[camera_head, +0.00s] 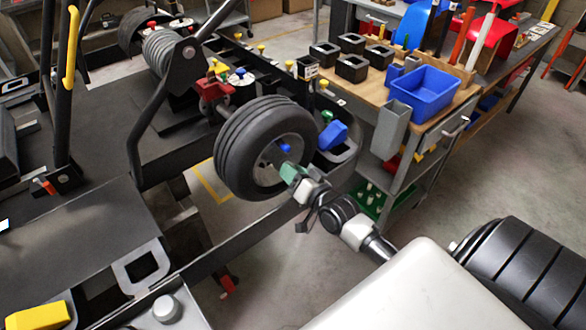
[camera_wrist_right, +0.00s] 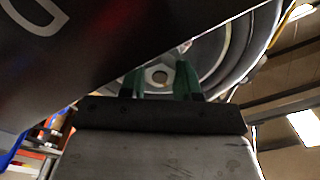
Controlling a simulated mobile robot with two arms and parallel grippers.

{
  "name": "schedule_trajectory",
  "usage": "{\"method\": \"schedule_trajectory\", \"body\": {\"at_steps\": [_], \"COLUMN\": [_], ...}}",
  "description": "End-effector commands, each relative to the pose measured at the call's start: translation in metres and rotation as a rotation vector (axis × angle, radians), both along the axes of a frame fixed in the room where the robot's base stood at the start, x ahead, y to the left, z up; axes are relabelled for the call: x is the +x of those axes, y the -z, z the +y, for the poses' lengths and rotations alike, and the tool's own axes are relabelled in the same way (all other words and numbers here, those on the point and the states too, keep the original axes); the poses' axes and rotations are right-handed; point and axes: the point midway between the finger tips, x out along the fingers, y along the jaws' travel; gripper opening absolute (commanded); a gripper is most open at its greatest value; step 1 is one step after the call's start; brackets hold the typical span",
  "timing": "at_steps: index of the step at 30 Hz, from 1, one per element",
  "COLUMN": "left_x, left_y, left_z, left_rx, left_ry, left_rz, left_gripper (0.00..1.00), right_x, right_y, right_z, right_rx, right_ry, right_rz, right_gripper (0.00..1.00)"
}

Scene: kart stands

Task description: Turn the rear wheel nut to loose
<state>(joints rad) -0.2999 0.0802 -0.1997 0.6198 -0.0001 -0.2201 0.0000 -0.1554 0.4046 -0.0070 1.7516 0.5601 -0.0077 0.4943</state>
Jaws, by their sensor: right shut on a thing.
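The rear wheel (camera_head: 237,150) is a black tyre with a grey rim, mounted on the kart. It also shows in the wrist view (camera_wrist_right: 232,50). My right gripper (camera_head: 290,172) reaches in from the lower right to the wheel's hub, with green fingertips. In the wrist view, the fingers (camera_wrist_right: 160,80) stand on both sides of the wheel nut (camera_wrist_right: 158,75), a pale round piece with a dark centre, and are shut on it. In the head view the gripper hides the nut. A small blue piece (camera_head: 284,147) shows on the hub just above the fingertips. My left gripper is not seen.
A dark kart panel (camera_wrist_right: 80,50) crosses the upper left of the wrist view, close to the gripper. A frame rail (camera_head: 250,232) runs below the wheel. A wooden bench (camera_head: 375,84) with a blue bin (camera_head: 425,88) and black boxes stands behind, at the right.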

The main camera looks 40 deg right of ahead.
Motion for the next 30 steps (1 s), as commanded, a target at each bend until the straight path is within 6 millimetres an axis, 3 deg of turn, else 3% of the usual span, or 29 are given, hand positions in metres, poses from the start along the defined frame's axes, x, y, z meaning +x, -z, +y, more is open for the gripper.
{"method": "schedule_trajectory", "body": {"at_steps": [15,30], "left_x": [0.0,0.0], "left_y": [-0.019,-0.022], "left_z": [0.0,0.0], "left_rx": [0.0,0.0], "left_ry": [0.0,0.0], "left_rz": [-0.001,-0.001], "left_gripper": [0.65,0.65], "right_x": [0.0,0.0], "right_y": [0.001,0.002], "right_z": [0.0,0.0], "right_rx": [-0.39,-0.497], "right_ry": [-0.001,-0.001], "right_rz": [-0.026,-0.035], "right_gripper": [0.08,0.08]}}
